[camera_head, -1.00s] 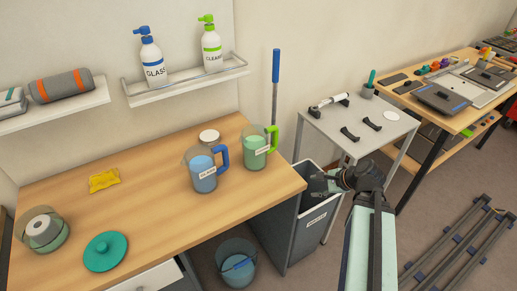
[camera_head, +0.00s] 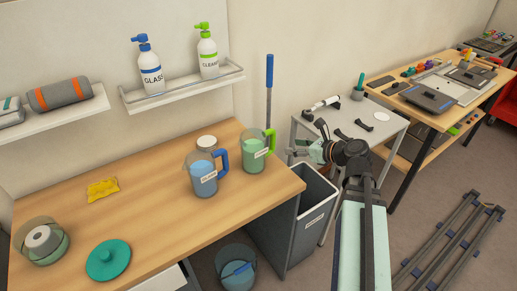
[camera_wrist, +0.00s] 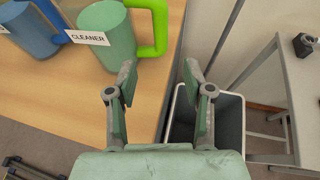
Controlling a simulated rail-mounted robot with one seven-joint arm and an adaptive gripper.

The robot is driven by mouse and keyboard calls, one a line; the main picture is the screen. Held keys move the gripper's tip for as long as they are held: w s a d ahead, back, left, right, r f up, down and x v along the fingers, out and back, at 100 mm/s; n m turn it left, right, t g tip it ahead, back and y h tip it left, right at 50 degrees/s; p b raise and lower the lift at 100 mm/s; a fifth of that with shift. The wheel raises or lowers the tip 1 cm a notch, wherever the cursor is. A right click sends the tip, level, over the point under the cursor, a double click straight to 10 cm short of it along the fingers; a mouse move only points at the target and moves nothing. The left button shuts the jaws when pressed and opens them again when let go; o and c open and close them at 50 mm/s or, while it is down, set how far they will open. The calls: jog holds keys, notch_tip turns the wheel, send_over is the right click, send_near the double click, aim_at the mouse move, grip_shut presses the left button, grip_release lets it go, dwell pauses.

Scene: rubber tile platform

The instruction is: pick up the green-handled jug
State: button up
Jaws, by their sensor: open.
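The green-handled jug (camera_head: 253,158) stands upright near the right end of the wooden counter, with its bright green handle on its right side. In the wrist view the jug (camera_wrist: 106,38) is at the upper left, with a CLEANER label and its handle pointing right. My gripper (camera_head: 296,149) is to the right of the jug, past the counter's end. In the wrist view my gripper (camera_wrist: 160,72) is open and empty, with its left fingertip close below the jug and handle. I cannot tell whether they touch.
A blue-handled jug (camera_head: 203,176) stands just left of the green one, with a white-lidded jar (camera_head: 206,142) behind. A grey bin (camera_head: 312,215) is below the counter's end. A grey side table (camera_head: 340,130) stands to the right. A shelf (camera_head: 185,87) with two bottles hangs above.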

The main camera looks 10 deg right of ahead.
aim_at(272, 143)
jog(key=p+x, duration=0.1)
jog(key=x, duration=1)
jog(key=shift+w+f+p, duration=0.15)
jog(key=shift+p, duration=0.25)
grip_shut()
